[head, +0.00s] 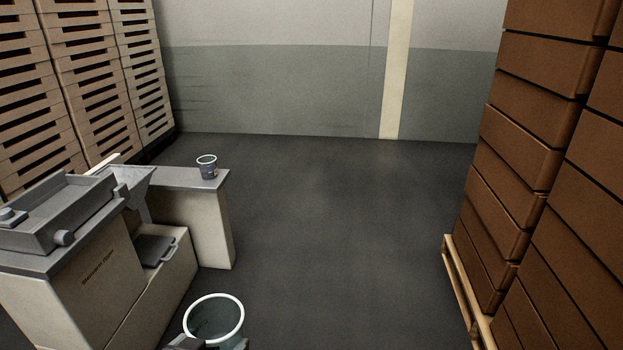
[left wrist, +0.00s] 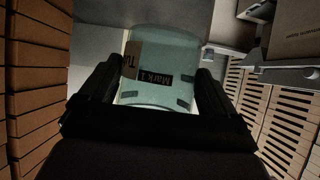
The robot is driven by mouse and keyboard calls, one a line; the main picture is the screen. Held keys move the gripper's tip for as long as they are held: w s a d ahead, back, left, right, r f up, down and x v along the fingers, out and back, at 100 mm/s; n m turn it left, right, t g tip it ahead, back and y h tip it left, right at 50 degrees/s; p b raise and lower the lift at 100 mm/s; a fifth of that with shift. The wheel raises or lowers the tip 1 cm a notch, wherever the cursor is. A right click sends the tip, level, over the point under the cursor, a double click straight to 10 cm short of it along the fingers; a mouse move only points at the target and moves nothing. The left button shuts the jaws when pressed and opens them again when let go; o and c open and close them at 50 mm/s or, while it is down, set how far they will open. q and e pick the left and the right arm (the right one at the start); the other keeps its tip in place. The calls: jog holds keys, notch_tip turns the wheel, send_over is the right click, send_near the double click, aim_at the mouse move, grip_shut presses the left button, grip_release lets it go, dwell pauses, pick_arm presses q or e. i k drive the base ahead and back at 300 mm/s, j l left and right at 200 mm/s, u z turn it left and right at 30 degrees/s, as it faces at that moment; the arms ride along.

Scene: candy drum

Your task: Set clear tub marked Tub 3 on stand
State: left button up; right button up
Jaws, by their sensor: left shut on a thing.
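A clear, bluish tub (head: 214,318) with a white rim is at the bottom of the head view. In the left wrist view the tub (left wrist: 165,50) fills the space between the fingers. Its label shows "Tu" and "Mark 1"; the tub number cannot be read. My left gripper (left wrist: 157,88) is shut on it, with one dark finger on each side. In the head view only a bit of this gripper (head: 187,343) shows. A small dark grey plate (head: 157,249), possibly the stand, sits in the machine's recess, up and left of the tub. My right gripper is not in view.
The beige and grey machine (head: 88,282) stands at left, with a grey hopper (head: 130,180). A smaller white-rimmed tub (head: 207,167) stands on the bench behind. Brown boxes (head: 535,130) on a pallet rise at right. The middle floor is clear.

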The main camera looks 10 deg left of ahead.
aim_at(189, 175)
jog(key=i+l+u, duration=0.1)
jog(key=i+u, duration=0.2)
jog(key=i, duration=0.65)
jog(key=i+u, duration=0.25)
jog(key=i, duration=0.2)
jog(key=i+u, duration=0.3)
jog(key=i+l+u, duration=0.1)
jog(key=i+u, duration=0.3)
jog(key=i, duration=0.65)
jog(key=i+u, duration=0.2)
jog(key=i, duration=0.75)
jog(key=i+z, duration=0.25)
